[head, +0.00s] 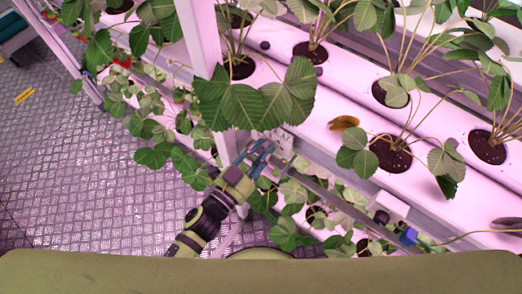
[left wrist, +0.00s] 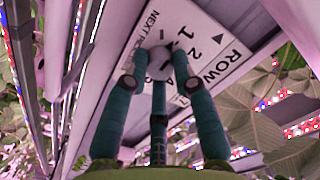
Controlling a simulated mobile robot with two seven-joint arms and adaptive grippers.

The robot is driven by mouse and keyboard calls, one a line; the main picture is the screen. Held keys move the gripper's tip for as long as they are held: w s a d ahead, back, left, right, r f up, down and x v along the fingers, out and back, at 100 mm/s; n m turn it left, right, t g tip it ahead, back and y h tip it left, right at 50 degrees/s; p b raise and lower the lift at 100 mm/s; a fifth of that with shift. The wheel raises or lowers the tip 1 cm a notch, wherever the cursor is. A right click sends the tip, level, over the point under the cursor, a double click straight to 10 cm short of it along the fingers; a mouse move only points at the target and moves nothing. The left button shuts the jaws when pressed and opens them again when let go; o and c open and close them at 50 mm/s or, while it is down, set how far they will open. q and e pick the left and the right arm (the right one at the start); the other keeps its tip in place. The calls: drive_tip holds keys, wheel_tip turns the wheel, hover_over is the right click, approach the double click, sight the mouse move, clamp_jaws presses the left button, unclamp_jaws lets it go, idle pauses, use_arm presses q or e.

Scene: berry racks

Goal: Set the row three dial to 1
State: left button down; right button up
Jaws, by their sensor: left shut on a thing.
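A round pale dial (left wrist: 157,60) sits on the panel. My left gripper (left wrist: 160,84) is shut on the dial, with its teal fingers around it. The fingers hide part of the dial and the print, and I cannot tell which number the dial points to. In the head view my left gripper (head: 260,156) reaches the small panel (head: 284,143) on the rack's edge. My right gripper is not in view.
Pale planting gutters (head: 335,105) with leafy plants fill the right side. A large leaf (head: 255,103) hangs just above my left gripper. A white rack post (head: 199,35) stands close by.

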use_arm(q)
drive_tip(key=shift+m, duration=0.9)
drive_tip(key=c, duration=1)
unclamp_jaws()
drive_tip(key=v, duration=1.2)
